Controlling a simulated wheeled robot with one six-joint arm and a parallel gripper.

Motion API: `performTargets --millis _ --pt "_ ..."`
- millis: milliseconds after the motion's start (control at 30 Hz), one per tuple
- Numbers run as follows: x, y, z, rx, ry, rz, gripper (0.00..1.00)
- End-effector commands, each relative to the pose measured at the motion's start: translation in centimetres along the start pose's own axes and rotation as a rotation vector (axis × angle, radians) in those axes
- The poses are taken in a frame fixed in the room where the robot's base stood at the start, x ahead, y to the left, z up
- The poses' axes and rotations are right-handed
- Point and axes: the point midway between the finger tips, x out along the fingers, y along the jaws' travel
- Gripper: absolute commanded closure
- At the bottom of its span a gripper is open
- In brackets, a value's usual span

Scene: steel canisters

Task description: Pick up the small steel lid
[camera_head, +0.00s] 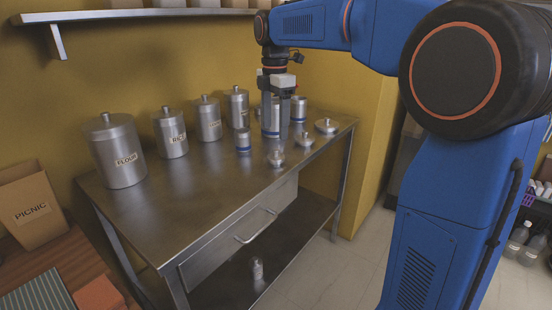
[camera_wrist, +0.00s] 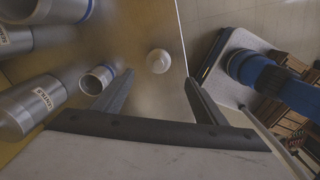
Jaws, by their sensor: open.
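The small steel lid (camera_head: 276,158), round with a knob on top, lies on the steel table near its front edge. In the wrist view a single pale round lid (camera_wrist: 158,61), apparently this one, shows just beyond the fingertips, roughly centred between them. My gripper (camera_head: 276,136) points down above the table, behind the lid in the head view. It is open and empty, its two dark fingers spread in the wrist view (camera_wrist: 159,78). Two other steel lids, one in the middle (camera_head: 305,139) and a wider one (camera_head: 326,126), lie further right.
A small open canister with a blue rim (camera_head: 243,140) stands left of the lid, also in the wrist view (camera_wrist: 97,79). Larger blue-banded canisters (camera_head: 299,110) stand behind. Lidded canisters, including flour (camera_head: 117,153), line the wall. The table's front left (camera_head: 185,205) is clear.

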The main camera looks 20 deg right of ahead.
Motion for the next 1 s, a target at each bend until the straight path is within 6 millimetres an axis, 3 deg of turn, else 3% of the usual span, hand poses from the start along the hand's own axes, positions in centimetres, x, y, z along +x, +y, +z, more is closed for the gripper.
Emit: performTargets --millis 200,467,800,1000 --pt "3.2 0.0 0.0 0.001 0.0 -0.001 0.34" --pt "4.8 0.1 0.1 0.001 0.0 0.0 0.34" --pt "8.9 0.4 0.6 0.001 0.0 0.0 0.34" --pt "9.4 0.5 0.6 0.001 0.0 0.002 0.34"
